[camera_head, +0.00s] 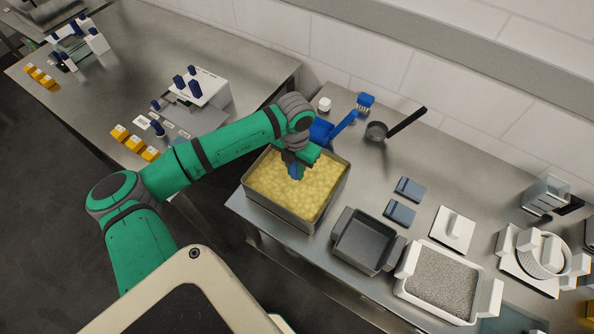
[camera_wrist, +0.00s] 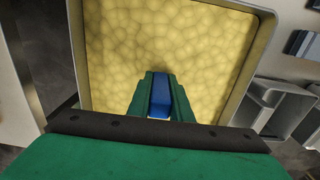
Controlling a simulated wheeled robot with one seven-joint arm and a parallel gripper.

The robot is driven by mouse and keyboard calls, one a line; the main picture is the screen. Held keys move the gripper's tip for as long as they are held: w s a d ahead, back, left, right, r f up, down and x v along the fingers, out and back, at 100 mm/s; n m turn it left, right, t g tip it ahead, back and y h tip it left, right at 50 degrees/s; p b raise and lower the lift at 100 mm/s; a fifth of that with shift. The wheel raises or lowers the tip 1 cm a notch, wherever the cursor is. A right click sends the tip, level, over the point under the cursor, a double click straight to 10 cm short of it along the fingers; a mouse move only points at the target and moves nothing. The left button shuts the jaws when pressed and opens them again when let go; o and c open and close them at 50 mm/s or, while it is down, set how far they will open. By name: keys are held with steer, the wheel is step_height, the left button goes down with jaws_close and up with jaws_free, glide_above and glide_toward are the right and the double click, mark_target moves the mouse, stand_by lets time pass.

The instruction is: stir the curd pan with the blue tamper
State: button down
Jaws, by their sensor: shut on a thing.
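The curd pan (camera_head: 329,203) is a square metal pan full of lumpy yellow curd (camera_head: 270,180), at the near left of the right-hand table. It also fills much of the wrist view, with its rim (camera_wrist: 257,60) at the right. My gripper (camera_head: 297,165) is over the middle of the pan, pointing down. It is shut on the blue tamper (camera_head: 296,173), whose blue top shows between the green fingers in the wrist view (camera_wrist: 160,95). The tamper's lower end is hidden, so I cannot tell how deep it sits in the curd.
A blue scoop (camera_head: 340,125), a blue brush (camera_head: 365,101) and a dark-handled ladle (camera_head: 377,131) lie behind the pan. An empty grey tray (camera_head: 362,245) stands close to its right. Two blue-grey blocks (camera_head: 405,200) and a white tray of grey grains (camera_head: 440,283) are further right.

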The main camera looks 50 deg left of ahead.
steer(key=w+d, duration=0.2)
steer(key=d, duration=0.5)
steer(key=s+a, duration=0.4)
steer(key=a, duration=0.9)
steer(key=w+d, duration=0.3)
steer(key=d, duration=1)
steer(key=shift+w+d, duration=0.15)
steer(key=shift+w, duration=0.25)
stand_by(2.6)
steer(key=shift+r, duration=0.15)
step_height(320, 180, up, 10)
steer(key=shift+r, duration=0.15)
stand_by(1.4)
